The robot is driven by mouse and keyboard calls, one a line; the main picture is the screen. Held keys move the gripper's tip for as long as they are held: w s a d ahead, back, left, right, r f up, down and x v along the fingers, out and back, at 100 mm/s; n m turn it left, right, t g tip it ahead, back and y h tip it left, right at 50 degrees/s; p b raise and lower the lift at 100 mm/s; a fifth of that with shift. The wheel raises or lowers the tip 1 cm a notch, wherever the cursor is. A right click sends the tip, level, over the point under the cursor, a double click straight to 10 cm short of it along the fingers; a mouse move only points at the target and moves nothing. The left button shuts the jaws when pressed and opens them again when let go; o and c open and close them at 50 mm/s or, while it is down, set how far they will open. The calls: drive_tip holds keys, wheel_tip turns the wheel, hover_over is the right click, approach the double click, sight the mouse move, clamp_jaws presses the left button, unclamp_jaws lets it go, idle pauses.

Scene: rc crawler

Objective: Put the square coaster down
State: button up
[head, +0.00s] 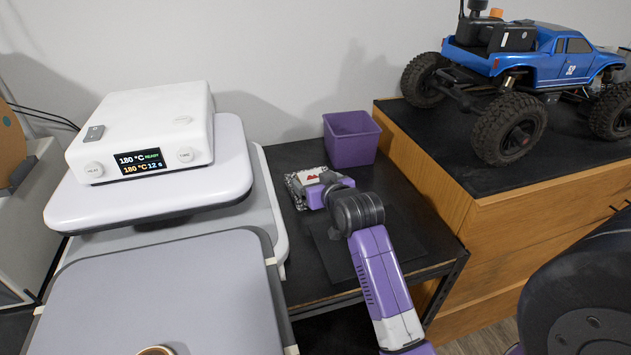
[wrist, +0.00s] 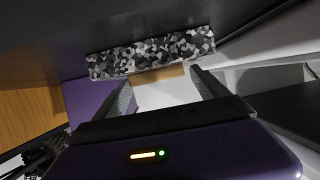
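The square coaster (head: 293,187) has a black, white and grey speckled pattern. In the head view it lies on the black side table, partly covered by my gripper (head: 316,187). In the wrist view the coaster (wrist: 150,55) shows as a speckled strip just beyond the fingertips. My gripper (wrist: 162,80) has its two fingers well apart, and the coaster is wider than the gap between them. I see no finger closed on it. Whether a fingertip touches its edge I cannot tell. My fingertips are hidden in the head view.
A purple bin (head: 351,138) stands on the table (head: 385,205) just behind the coaster. A darker square patch (head: 335,258) lies in front. A white heat press (head: 150,190) stands close on the left. A wooden cabinet (head: 450,205) with a blue crawler (head: 560,60) rises on the right.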

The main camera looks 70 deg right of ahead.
drive_tip(key=shift+s+f, duration=0.15)
drive_tip(key=shift+r, duration=0.2)
drive_tip(key=v, duration=1.2)
drive_tip(key=shift+r, duration=0.1)
